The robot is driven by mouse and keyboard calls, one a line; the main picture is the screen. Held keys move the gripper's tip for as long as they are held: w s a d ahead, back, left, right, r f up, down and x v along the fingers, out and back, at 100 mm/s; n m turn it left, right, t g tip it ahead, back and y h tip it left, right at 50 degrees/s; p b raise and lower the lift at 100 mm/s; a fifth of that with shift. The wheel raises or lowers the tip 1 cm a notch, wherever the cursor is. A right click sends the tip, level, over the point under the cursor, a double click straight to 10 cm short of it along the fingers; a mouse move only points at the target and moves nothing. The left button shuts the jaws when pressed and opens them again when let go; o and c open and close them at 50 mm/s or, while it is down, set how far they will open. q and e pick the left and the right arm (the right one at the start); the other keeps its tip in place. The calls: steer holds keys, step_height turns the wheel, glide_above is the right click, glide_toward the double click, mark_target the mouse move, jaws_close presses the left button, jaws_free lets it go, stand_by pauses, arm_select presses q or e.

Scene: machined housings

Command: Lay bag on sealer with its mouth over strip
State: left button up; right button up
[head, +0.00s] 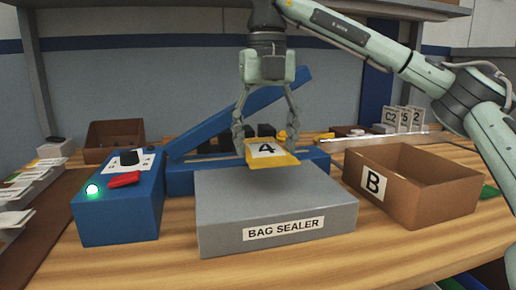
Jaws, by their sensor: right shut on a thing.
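The bag (286,160) is a small yellow piece with a white label marked 4. My right gripper (266,148) points down and is shut on it, one finger at each side. The bag is over the back part of the grey sealer bed (230,200), which is marked BAG SEALER. I cannot tell whether the bag touches the bed. Behind the bed is the sealer's blue base (182,182), and its blue lid arm (200,131) is tilted up to the right. My left gripper is out of view.
A blue control box (115,215) with a green light and a red switch stands left of the sealer. An open brown box marked B (430,199) stands close on the right. Another brown box (104,140) is at the back left. White cards (400,119) stand at the back right.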

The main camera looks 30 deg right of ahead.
mark_target(258, 149)
steer(key=w, duration=0.2)
steer(key=w+d, duration=0.1)
steer(key=w, duration=0.1)
steer(key=shift+w, duration=0.25)
steer(key=shift+w+d, duration=0.15)
steer(key=shift+w, duration=0.25)
step_height(258, 149, down, 3)
steer(key=shift+w+d+f, duration=0.1)
steer(key=shift+d+f, duration=0.05)
steer(key=shift+f, duration=0.55)
steer(key=o, duration=1.2)
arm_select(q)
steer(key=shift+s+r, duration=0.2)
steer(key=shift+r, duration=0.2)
